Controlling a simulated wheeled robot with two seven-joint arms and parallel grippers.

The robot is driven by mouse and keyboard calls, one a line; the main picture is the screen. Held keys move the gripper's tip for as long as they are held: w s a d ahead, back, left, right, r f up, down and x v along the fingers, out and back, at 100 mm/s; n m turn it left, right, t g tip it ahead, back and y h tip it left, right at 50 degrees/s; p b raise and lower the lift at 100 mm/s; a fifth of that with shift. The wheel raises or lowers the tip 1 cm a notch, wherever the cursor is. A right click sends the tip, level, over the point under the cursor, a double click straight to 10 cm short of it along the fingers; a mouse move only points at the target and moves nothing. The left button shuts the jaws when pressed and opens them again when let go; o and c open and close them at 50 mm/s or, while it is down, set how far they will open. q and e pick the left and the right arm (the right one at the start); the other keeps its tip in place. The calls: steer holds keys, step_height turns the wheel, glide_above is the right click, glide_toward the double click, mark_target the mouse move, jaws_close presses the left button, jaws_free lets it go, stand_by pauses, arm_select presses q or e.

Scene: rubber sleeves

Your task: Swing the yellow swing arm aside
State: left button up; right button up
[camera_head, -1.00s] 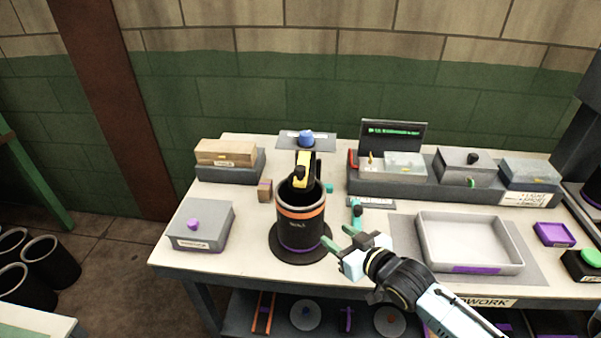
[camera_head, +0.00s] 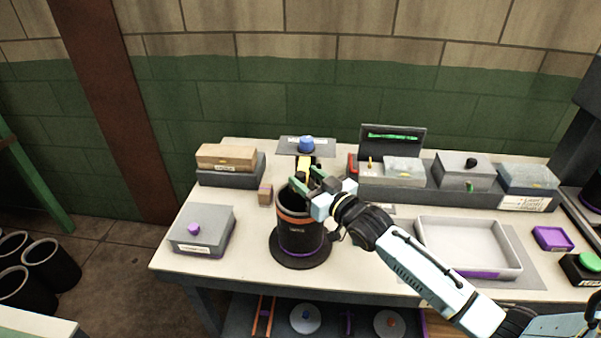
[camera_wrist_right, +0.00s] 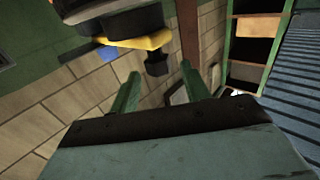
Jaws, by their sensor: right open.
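The yellow swing arm (camera_head: 304,162) sits above and behind the black cylinder (camera_head: 301,238) with the orange band, and my right gripper partly hides it. In the right wrist view the yellow arm (camera_wrist_right: 148,42) ends in a dark knob (camera_wrist_right: 157,64), ahead of the fingers and apart from them in the picture. My right gripper (camera_head: 304,184) is open over the cylinder's rim, with nothing seen between its green fingers, which also show in the right wrist view (camera_wrist_right: 158,88). My left gripper is in neither view.
A grey box with a purple knob (camera_head: 202,231) stands left of the cylinder. A wooden block on a grey base (camera_head: 231,172) is at the back left. A white tray (camera_head: 513,262) lies to the right, and a grey console (camera_head: 437,194) stands behind it.

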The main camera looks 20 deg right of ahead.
steer(key=shift+x, duration=1.4)
jaws_close()
